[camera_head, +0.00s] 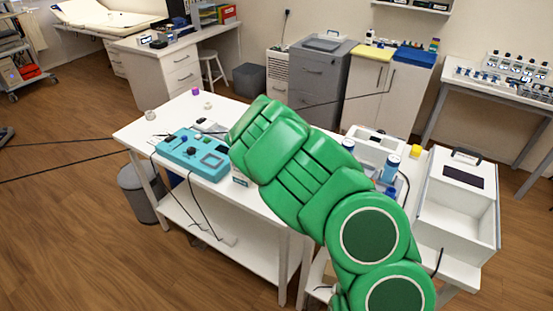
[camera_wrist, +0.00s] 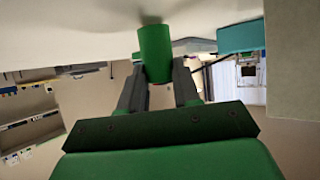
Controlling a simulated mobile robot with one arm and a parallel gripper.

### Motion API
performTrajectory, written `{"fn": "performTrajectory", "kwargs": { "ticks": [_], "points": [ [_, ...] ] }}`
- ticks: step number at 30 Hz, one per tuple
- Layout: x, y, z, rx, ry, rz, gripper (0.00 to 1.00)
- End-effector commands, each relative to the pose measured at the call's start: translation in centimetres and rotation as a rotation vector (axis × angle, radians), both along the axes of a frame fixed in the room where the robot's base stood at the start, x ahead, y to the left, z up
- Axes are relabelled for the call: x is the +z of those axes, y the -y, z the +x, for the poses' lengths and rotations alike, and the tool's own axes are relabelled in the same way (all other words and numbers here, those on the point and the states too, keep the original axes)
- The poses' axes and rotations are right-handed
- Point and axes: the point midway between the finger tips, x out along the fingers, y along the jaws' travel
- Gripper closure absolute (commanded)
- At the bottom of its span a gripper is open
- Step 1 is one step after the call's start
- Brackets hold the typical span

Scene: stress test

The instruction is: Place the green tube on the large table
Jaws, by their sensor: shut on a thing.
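My gripper (camera_wrist: 158,75) is shut on the green tube (camera_wrist: 154,48) in the wrist view. The tube stands between the two dark fingers, and its far end meets or overlaps a pale surface (camera_wrist: 70,35) across the top of that view. I cannot tell whether they touch. In the head view a white table (camera_head: 175,116) with a lower shelf stands in the middle; it seems to be the large table. My green arm reaches over it and hides part of its top, the gripper and the tube.
A teal device (camera_head: 193,153) with cables lies on the table, also in the wrist view (camera_wrist: 240,36). Blue-labelled bottles (camera_head: 391,167) and a white box (camera_head: 375,150) stand right of my arm. A large white case (camera_head: 458,200) is further right. The table's left end is mostly clear.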

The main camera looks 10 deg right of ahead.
Motion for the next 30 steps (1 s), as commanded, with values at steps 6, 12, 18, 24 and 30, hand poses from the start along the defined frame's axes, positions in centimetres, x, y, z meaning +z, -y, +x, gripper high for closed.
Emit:
{"fn": "performTrajectory", "kwargs": {
  "ticks": [6, 12, 18, 24, 30],
  "points": [
    [-0.59, 0.03, 0.0, -0.001, 0.001, 0.001, 0.97],
    [-0.78, 0.02, -0.01, -0.001, 0.0, 0.0, 0.97],
    [-0.82, 0.02, -0.01, -0.001, 0.0, 0.0, 0.44],
    [-0.83, 0.03, -0.01, -0.001, 0.0, 0.0, 0.43],
    [-0.64, 0.03, 0.0, -0.001, 0.0, 0.0, 0.43]
  ]
}}
